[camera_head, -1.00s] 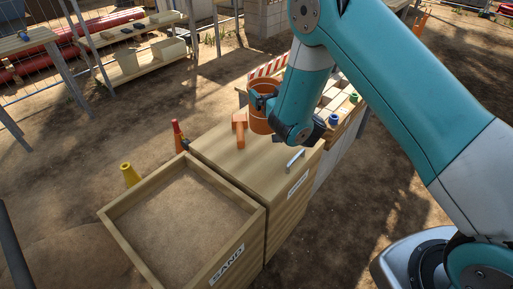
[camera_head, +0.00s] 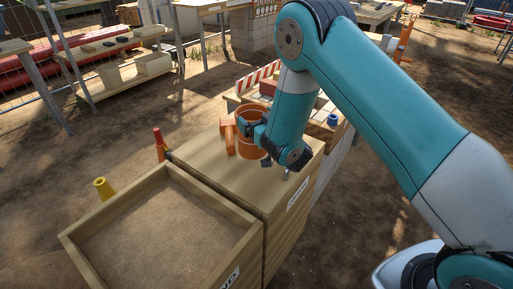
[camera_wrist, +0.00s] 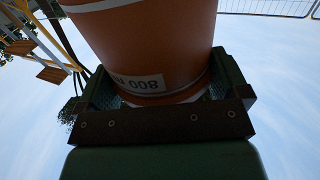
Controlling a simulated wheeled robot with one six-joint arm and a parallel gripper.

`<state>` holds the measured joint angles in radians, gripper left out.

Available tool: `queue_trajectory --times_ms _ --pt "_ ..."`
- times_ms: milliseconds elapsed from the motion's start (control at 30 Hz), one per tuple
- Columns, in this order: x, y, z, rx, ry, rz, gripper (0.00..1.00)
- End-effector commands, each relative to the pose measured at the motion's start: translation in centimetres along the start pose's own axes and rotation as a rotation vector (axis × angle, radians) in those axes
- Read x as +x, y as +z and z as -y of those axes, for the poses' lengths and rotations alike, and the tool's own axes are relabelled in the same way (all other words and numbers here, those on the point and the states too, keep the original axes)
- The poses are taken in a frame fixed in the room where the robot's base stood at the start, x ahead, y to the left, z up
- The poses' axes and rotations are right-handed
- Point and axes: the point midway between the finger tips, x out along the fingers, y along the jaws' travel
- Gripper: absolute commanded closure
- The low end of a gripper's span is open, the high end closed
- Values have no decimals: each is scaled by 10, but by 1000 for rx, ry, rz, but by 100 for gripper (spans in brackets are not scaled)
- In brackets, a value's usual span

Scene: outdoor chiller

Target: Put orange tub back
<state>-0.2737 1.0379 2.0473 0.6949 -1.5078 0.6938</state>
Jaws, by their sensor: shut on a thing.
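The orange tub (camera_head: 251,146) is a round, open-topped container above or on the wooden box top (camera_head: 190,160). My gripper (camera_head: 256,133) is shut on its side. In the wrist view the tub (camera_wrist: 150,45) fills the upper middle, with a label reading "800" and pale bands, and my gripper's jaws (camera_wrist: 160,95) sit on both sides of it. Whether the tub's base touches the lid cannot be told. Part of the tub is hidden behind my gripper in the head view.
An orange object (camera_head: 228,136) stands on the lid just left of the tub. An open sand box (camera_head: 160,225) is in front. Behind are a bench with a blue item (camera_head: 332,119) and a red-white striped board (camera_head: 257,78).

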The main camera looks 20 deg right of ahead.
Motion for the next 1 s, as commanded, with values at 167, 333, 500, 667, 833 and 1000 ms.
queue_trajectory --times_ms 167,333,500,667,833,1000 --pt "0 17 1 0 -2 -2 90" --pt "0 45 1 0 -1 1 90" --pt "0 56 1 0 -2 -2 90" --pt "0 56 1 0 -2 -2 90" --pt "0 56 1 0 -2 -1 0" --pt "0 56 1 0 -2 -1 0"
